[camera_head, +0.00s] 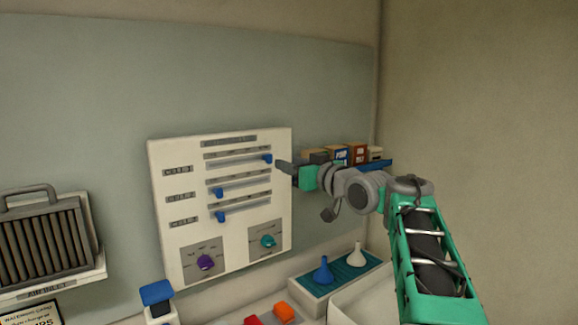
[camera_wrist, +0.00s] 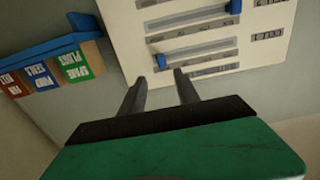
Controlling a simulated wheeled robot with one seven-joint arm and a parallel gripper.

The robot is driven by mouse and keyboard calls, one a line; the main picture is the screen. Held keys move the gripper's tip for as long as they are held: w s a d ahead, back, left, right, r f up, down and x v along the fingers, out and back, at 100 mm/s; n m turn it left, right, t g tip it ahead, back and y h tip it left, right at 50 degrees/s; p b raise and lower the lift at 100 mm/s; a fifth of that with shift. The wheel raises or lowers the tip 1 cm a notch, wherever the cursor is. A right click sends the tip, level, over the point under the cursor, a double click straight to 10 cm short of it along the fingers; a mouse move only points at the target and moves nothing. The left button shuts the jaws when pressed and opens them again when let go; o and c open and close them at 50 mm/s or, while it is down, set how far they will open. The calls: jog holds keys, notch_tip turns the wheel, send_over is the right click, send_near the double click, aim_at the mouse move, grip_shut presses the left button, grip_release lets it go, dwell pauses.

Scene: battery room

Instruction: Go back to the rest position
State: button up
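My gripper (camera_head: 283,167) is in front of the right edge of the white control panel (camera_head: 220,145), beside its top slider. In the wrist view my gripper (camera_wrist: 158,75) has its two dark fingers apart, with nothing between them. The panel has three slider rows with blue knobs. The top knob (camera_head: 267,159) is at the right end of its slot. The middle knob (camera_head: 218,193) and bottom knob (camera_head: 221,216) are toward the left. Below are a purple dial (camera_head: 205,262) and a teal dial (camera_head: 268,241). My arm reaches in from the lower right.
A blue shelf (camera_wrist: 45,48) with labelled boxes is on the wall just right of the panel in the head view. A grey ribbed unit (camera_head: 45,240) is at left.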

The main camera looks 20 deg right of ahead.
jog(key=s+d+f+m+g+h, duration=0.2)
jog(key=s+d+f+g, duration=0.1)
jog(key=f, duration=0.7)
jog(key=s+d+f+m+g+h, duration=0.2)
jog(key=s+d+f+g, duration=0.1)
jog(key=f, duration=0.7)
jog(key=s+d+f+m+g+h, duration=0.1)
jog(key=s+d+f+g, duration=0.25)
jog(key=f, duration=0.65)
jog(key=s+a+f+m+g+h, duration=0.1)
jog(key=s+a+f+g, duration=0.35)
jog(key=s, duration=0.75)
jog(key=s+a+f+m+g, duration=0.1)
jog(key=s+a+f+g, duration=0.1)
jog(key=s+a+f, duration=0.75)
jog(key=s+a+r+n+t, duration=0.2)
jog(key=a+r+n, duration=0.1)
jog(key=r, duration=0.3)
jog(key=shift+a+n, duration=0.3)
jog(key=shift+a, duration=0.4)
